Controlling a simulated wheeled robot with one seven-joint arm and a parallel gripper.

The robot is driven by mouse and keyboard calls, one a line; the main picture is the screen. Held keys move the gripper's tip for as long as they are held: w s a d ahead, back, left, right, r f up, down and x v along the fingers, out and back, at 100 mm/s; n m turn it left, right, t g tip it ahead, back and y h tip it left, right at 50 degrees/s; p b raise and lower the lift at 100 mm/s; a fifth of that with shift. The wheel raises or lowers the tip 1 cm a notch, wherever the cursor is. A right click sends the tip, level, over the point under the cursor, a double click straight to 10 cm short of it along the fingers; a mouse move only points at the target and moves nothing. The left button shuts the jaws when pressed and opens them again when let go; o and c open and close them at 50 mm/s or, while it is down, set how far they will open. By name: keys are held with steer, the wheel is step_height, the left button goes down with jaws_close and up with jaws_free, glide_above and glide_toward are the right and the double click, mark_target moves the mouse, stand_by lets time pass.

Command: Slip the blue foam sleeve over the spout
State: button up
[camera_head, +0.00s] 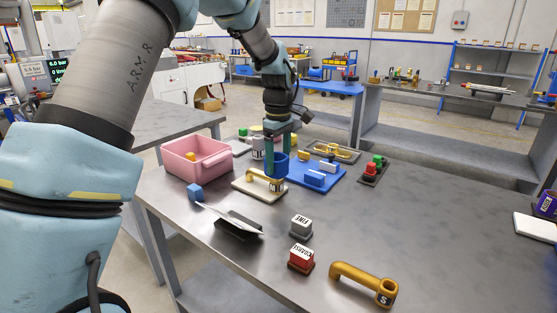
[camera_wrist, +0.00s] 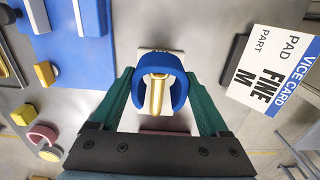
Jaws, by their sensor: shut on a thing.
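The blue foam sleeve (camera_head: 279,166) is between my gripper's green fingers (camera_head: 279,145), which are shut on it. In the wrist view the sleeve (camera_wrist: 160,61) is a thick ring held between the fingertips (camera_wrist: 160,85), with gold showing through its opening. The gold spout (camera_head: 260,175) is a bent pipe on a cream plate (camera_head: 240,184), its labelled end directly below the sleeve. The gold spout pipe (camera_wrist: 157,98) also shows in the wrist view. I cannot tell whether the sleeve is around the spout's end or just above it.
A blue board (camera_head: 300,182) with blocks lies right of the plate. A pink bin (camera_head: 213,164) stands left. In front are a card on a dark stand (camera_head: 238,228), grey (camera_head: 301,228) and red (camera_head: 301,260) blocks, and another gold pipe (camera_head: 355,275).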

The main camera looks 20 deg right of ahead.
mark_target(279, 175)
steer(key=shift+f, duration=0.25)
steer(key=shift+f+b, duration=0.4)
steer(key=shift+f, duration=0.25)
steer(key=shift+f, duration=0.15)
steer(key=shift+f, duration=0.35)
steer(key=shift+f, duration=0.15)
stand_by(0.4)
steer(key=shift+f+b, duration=0.6)
steer(key=shift+f, duration=0.1)
steer(key=shift+f, duration=0.15)
steer(key=o, duration=0.8)
